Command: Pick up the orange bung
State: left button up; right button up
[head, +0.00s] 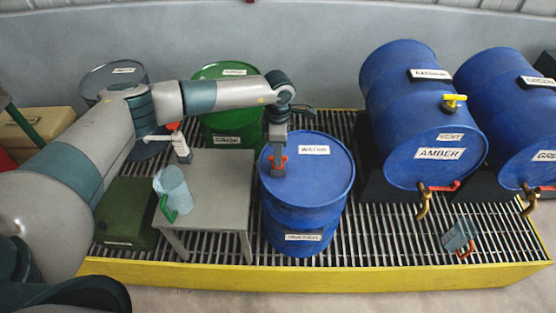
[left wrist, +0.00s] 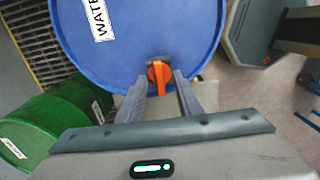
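The orange bung (left wrist: 159,76) sits at the edge of the top of the upright blue WATER drum (head: 325,172). In the head view only bits of orange show around my left gripper (head: 278,168), which points down at the drum top and hides most of the bung. In the left wrist view my left gripper (left wrist: 161,88) is open, its two fingers either side of the bung, with a gap visible on each side. The bung lies near the fingertips. My right gripper is not in view.
A grey table (head: 222,190) with a clear jug (head: 173,188) and a spray bottle (head: 180,145) stands left of the drum. A green drum (head: 222,130) is behind. Blue AMBER drum (head: 420,120) lies at right. A yellow-edged grating (head: 340,276) lies underneath.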

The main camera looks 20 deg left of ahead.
pick_arm(q)
jog(key=shift+f, duration=0.4)
jog(key=shift+c, duration=0.4)
grip_shut()
jog(key=shift+r, duration=0.15)
jog(key=shift+r+b, duration=0.55)
jog(key=shift+b, duration=0.1)
notch_tip(320, 180, up, 2)
jog(key=shift+w+r+b, duration=0.1)
jog(key=shift+r+b, duration=0.1)
jog(key=shift+b, duration=0.65)
jog(key=w+d+r+b, duration=0.1)
jog(key=d+r+b, duration=0.4)
jog(key=d, duration=0.6)
jog(key=shift+w+d+r, duration=0.2)
jog(key=shift+d+r, duration=0.1)
jog(key=shift+r, duration=0.85)
